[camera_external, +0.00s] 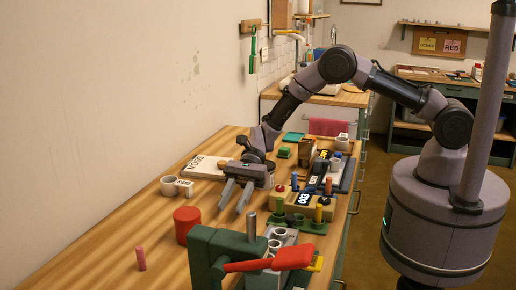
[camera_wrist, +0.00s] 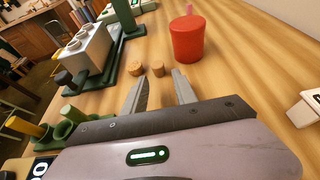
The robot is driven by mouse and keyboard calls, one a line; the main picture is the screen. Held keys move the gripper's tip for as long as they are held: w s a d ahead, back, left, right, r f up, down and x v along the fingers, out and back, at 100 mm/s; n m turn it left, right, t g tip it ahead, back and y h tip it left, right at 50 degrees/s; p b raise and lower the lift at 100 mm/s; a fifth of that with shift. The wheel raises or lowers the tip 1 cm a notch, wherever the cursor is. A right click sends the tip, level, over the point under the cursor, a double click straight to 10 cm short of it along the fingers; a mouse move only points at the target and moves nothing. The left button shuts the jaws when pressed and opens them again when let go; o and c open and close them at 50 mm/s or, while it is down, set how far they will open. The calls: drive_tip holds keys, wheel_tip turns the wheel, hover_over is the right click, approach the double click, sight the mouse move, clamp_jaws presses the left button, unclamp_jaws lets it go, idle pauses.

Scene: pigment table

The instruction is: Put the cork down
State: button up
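Whether either finger touches a cork cannot be told.
A red pot (camera_external: 186,224) and a pink stick (camera_external: 141,258) stand on the table's left. A green press (camera_external: 215,250) with a red lever (camera_external: 270,260) is at the front. A white cup (camera_external: 169,186) stands by the wall. Bare wood lies between gripper and red pot.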

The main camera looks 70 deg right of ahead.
drive_tip(key=b+x, duration=0.1)
drive_tip(key=x, duration=0.2)
drive_tip(key=b+x, duration=0.1)
drive_tip(key=x, duration=0.3)
drive_tip(key=shift+s+d+b, duration=0.1)
drive_tip(key=shift+s+b, duration=0.1)
drive_tip(key=shift+b, duration=0.2)
drive_tip(key=shift+r, duration=0.1)
drive_tip(key=shift+c, duration=1.3)
clamp_jaws()
